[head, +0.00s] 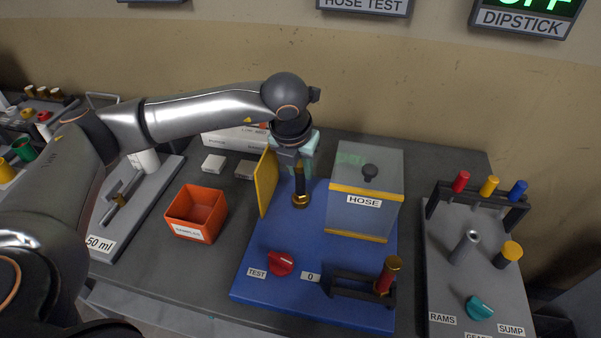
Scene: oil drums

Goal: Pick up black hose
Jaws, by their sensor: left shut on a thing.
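The black hose (299,178) is a short dark upright piece with a brass ring at its lower end, over the blue board (270,235). My left gripper (293,155) comes down from above and is shut on the hose's upper part. The gripper's fingers are partly hidden by the wrist and the yellow panel. I cannot tell whether the hose's lower end touches the board. My right gripper is not in view.
A clear box labelled HOSE (363,205) stands right of the hose, with a yellow panel (266,182) to the left. In front are a red knob (281,264) and a black rack (350,288) holding a red, brass-topped piece (386,276). An orange bin (196,213) stands left.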

